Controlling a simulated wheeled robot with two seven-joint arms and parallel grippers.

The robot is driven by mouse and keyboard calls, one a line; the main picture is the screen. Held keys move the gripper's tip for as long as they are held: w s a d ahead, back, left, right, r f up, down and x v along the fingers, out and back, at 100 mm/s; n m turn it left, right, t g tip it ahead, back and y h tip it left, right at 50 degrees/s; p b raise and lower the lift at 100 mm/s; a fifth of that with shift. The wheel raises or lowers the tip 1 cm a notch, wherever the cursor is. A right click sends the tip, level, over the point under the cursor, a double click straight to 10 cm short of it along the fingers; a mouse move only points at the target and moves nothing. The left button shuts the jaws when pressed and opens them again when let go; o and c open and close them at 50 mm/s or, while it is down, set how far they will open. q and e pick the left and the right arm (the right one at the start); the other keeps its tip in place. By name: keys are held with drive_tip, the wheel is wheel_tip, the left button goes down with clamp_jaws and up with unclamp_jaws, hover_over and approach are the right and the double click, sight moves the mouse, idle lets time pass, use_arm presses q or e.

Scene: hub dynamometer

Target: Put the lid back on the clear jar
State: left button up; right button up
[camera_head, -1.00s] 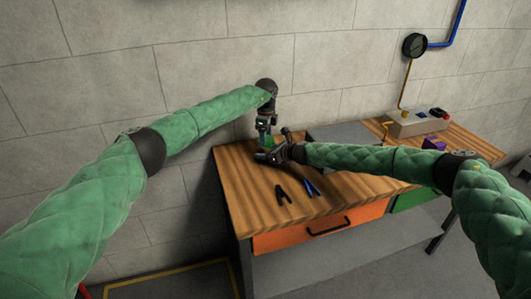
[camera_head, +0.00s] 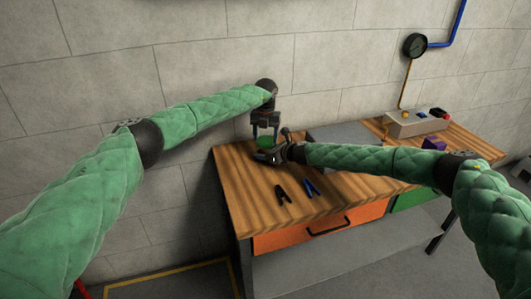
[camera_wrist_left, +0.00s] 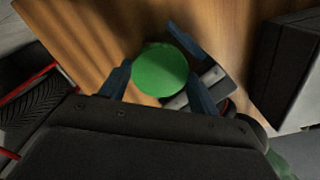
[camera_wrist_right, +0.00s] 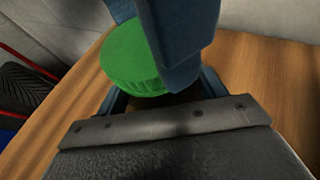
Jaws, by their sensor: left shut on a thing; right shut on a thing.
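The green lid (camera_head: 265,143) is a round disc at the back left of the wooden bench. It also shows in the left wrist view (camera_wrist_left: 160,70) and the right wrist view (camera_wrist_right: 133,62). My left gripper (camera_head: 264,134) points down from above, shut on the lid with its fingers on opposite sides. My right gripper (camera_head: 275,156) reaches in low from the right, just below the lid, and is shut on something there. The clear jar cannot be made out; the lid and fingers cover that spot, so how the lid sits on it cannot be told.
Black pliers (camera_head: 284,195) and a blue-handled tool (camera_head: 311,187) lie on the bench top (camera_head: 240,190) in front. A grey plate or block (camera_head: 345,134) is behind my right forearm. A beige box (camera_head: 415,124) and a purple block (camera_head: 434,143) are farther right.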

use_arm(q)
drive_tip(key=m, duration=0.7)
drive_tip(key=shift+w+a, duration=0.1)
drive_tip(key=shift+a, duration=0.05)
drive_tip(key=m, duration=1.5)
drive_tip(key=shift+m, duration=0.3)
drive_tip(key=m, duration=0.7)
drive_tip(key=shift+m, duration=0.3)
drive_tip(key=o, duration=1.1)
